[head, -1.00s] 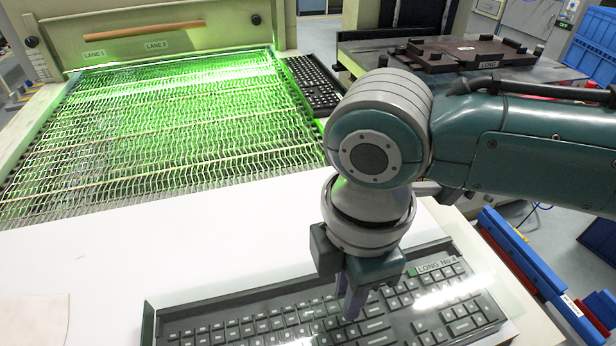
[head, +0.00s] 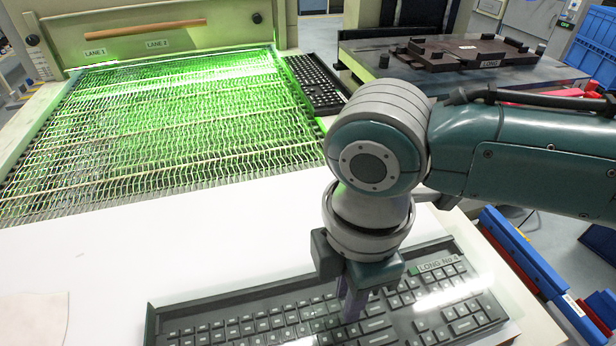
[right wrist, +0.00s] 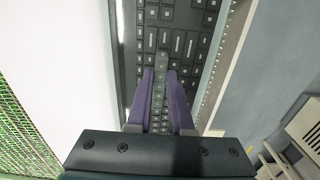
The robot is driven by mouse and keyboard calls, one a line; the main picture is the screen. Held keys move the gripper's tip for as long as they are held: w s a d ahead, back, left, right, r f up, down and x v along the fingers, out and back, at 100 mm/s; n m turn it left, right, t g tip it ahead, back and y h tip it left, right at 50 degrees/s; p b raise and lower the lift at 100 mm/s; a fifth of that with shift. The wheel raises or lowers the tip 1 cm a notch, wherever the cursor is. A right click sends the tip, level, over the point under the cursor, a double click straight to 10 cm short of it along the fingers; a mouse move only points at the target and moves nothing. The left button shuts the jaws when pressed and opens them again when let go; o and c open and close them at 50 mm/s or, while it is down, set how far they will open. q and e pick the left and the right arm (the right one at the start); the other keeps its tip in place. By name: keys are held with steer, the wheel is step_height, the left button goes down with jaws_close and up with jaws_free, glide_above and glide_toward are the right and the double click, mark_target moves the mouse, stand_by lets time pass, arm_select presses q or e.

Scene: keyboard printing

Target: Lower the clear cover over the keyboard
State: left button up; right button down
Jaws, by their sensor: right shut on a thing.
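The black keyboard (head: 300,318) lies in a dark fixture marked "LONG No 4" (head: 437,265) on the white table; its lower edge is cut off in the head view. The clear cover is hard to make out; bright glare (head: 447,293) over the right-hand keys may be its surface. My right gripper (head: 352,308) points down over the middle-right of the keyboard. In the right wrist view its purple fingers (right wrist: 164,100) straddle a narrow greyish strip above the keys. It is shut on this strip, apparently part of the clear cover. My left gripper is out of view.
A green-lit mesh conveyor (head: 170,130) runs behind the white table (head: 200,235). Another keyboard (head: 315,85) lies beside it. Blue and red rails (head: 530,260) stand at the right. A beige sheet (head: 35,318) lies front left.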

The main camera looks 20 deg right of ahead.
steer(key=shift+f, duration=0.25)
stand_by(0.6)
steer(key=c, duration=0.7)
jaws_free()
steer(key=shift+c, duration=0.2)
step_height(320, 180, up, 2)
steer(key=p, duration=0.2)
steer(key=shift+r+p, duration=0.25)
steer(key=shift+p, duration=0.15)
step_height(320, 180, up, 5)
steer(key=p, duration=0.5)
steer(key=shift+f, duration=0.25)
